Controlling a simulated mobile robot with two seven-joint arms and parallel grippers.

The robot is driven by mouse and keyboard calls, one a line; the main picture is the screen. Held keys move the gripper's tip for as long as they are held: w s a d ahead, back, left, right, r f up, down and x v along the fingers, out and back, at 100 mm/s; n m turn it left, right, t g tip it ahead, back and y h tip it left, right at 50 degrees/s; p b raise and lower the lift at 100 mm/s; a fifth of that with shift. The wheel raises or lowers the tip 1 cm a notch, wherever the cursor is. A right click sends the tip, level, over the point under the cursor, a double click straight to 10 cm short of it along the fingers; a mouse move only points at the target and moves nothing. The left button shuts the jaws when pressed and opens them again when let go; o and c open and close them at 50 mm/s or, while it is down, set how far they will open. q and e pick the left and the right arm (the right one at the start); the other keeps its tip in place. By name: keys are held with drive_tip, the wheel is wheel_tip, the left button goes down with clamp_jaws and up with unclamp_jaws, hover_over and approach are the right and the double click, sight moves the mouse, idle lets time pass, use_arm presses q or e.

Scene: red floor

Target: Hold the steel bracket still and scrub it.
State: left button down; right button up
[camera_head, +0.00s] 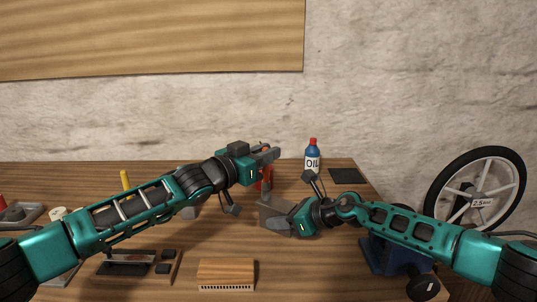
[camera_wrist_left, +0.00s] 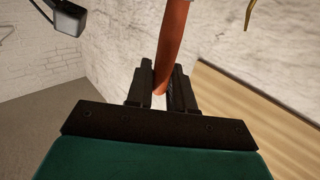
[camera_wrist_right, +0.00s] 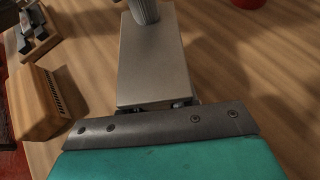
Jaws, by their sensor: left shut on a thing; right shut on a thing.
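The steel bracket (camera_head: 275,217) is a flat grey piece that my right gripper (camera_head: 291,218) is shut on at its near end, just above the bench. In the right wrist view the bracket (camera_wrist_right: 152,60) runs away from the jaws as a plain grey plate. My left gripper (camera_head: 268,154) is shut on an orange-red handle (camera_wrist_left: 172,40), held above the bracket. A grey ribbed end (camera_wrist_right: 144,10) stands over the bracket's far end in the right wrist view; I cannot tell whether it touches.
A wooden block brush (camera_head: 226,272) lies at the front of the bench (camera_head: 215,240). A tray with dark parts (camera_head: 138,265) is left of it. An oil bottle (camera_head: 312,158) and a dark pad (camera_head: 346,176) stand behind, a blue device (camera_head: 380,256) and a spoked wheel (camera_head: 480,195) right.

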use_arm(q)
drive_tip(key=shift+w+a, duration=0.15)
drive_tip(key=shift+a, duration=0.1)
use_arm(e)
drive_tip(key=shift+r, duration=0.1)
use_arm(q)
drive_tip(key=shift+r, duration=3)
use_arm(e)
drive_tip(key=o, duration=0.9)
